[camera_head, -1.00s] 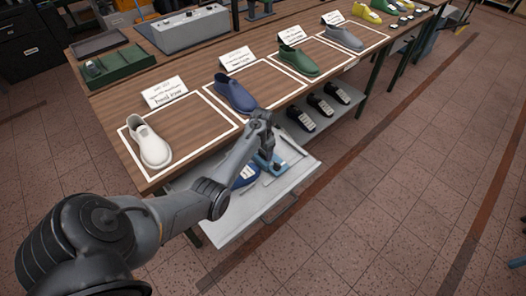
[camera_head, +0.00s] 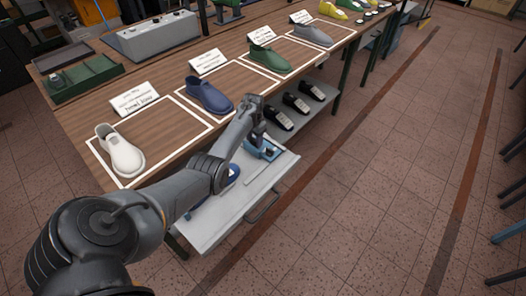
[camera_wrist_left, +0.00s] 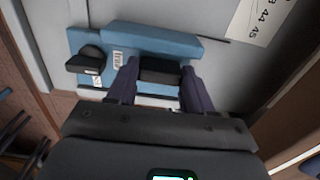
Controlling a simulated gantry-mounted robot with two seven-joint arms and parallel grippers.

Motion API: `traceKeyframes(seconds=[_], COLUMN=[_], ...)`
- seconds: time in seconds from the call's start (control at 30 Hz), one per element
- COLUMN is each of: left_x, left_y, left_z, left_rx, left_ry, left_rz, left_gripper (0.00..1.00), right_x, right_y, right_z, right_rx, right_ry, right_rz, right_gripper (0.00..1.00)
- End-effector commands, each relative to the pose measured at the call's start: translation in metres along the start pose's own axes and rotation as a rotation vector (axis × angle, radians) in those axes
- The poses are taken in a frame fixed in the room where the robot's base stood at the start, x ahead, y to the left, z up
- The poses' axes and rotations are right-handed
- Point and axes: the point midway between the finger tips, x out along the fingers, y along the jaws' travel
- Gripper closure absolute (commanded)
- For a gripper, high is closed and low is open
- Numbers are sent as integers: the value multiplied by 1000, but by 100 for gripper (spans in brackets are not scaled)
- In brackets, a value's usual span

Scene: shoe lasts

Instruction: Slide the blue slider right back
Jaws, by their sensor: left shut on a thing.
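The blue slider (camera_head: 264,151) sits near the right end of the grey tray, beside the table's front edge. In the left wrist view the blue slider (camera_wrist_left: 160,42) has a black knob at its left and a black grip block (camera_wrist_left: 160,72) at its near middle. My left gripper (camera_wrist_left: 159,80) is shut on this black block, one finger on each side. In the head view my left gripper (camera_head: 258,136) reaches down onto the slider and hides part of it. My right gripper is in neither view.
A sheet with size numbers (camera_wrist_left: 258,18) lies beside the slider. Shoes stand on the table above; black lasts (camera_head: 295,103) lie on a lower shelf. Floor in front is clear.

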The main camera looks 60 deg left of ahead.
Motion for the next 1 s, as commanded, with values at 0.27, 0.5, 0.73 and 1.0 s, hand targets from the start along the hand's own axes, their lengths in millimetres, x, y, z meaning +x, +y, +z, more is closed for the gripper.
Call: traceKeyframes(seconds=[0.27, 0.5, 0.73, 1.0], left_x=[0, 0, 0, -15], left_y=[-6, -6, -6, -6], left_z=[-1, -1, -1, -1], left_rx=[-8, -8, -8, -8], left_ry=[4, 4, 2, 3], left_rz=[0, 0, 1, 0], left_gripper=[100, 26, 23, 23], right_x=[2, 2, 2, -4], right_y=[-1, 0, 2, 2], right_z=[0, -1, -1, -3], right_rx=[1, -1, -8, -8], right_ry=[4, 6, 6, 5], right_rz=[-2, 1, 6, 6], right_gripper=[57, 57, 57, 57])
